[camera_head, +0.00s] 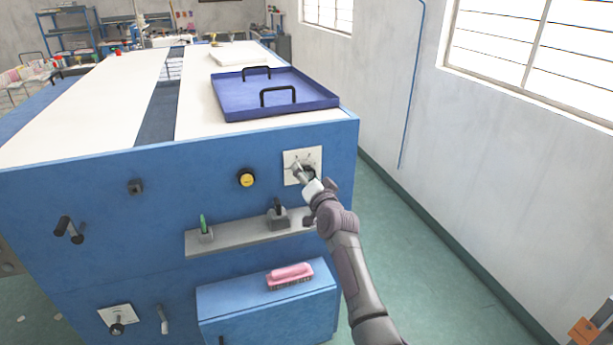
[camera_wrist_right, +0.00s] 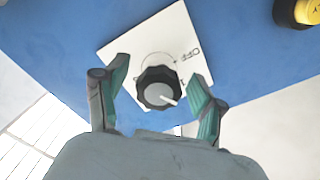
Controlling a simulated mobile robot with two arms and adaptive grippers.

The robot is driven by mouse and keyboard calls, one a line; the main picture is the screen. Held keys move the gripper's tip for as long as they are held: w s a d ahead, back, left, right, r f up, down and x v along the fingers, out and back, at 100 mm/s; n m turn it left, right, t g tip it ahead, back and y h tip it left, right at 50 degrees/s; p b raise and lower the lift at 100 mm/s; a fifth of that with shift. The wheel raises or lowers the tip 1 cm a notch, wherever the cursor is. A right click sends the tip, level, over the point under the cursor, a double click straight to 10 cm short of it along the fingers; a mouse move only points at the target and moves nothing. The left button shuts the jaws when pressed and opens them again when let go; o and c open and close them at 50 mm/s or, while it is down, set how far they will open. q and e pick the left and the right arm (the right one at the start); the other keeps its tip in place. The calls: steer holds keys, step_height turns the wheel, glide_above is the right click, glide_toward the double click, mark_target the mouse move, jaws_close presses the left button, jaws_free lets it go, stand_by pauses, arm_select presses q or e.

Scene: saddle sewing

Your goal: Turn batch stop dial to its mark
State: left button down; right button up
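A black round dial with a grey cap (camera_wrist_right: 157,94) sits on a square white plate (camera_wrist_right: 190,52) with small dark markings. A pale pointer line on its cap points toward the lower right of the right wrist view. In the head view, the plate (camera_head: 290,157) is at the upper right of the blue machine front, with the dial partly hidden by my gripper. My right gripper (camera_wrist_right: 160,72) is open, with one green-padded finger on each side of the dial. Gaps show between the fingers and the dial. My left gripper is not in view.
A yellow button (camera_head: 247,179) is left of the plate. Another dial (camera_head: 117,328) is at lower left. A blue tray (camera_head: 240,98) lies on top.

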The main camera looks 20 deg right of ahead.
steer(key=s, duration=1.2)
steer(key=shift+d, duration=0.2)
steer(key=shift+f, duration=0.15)
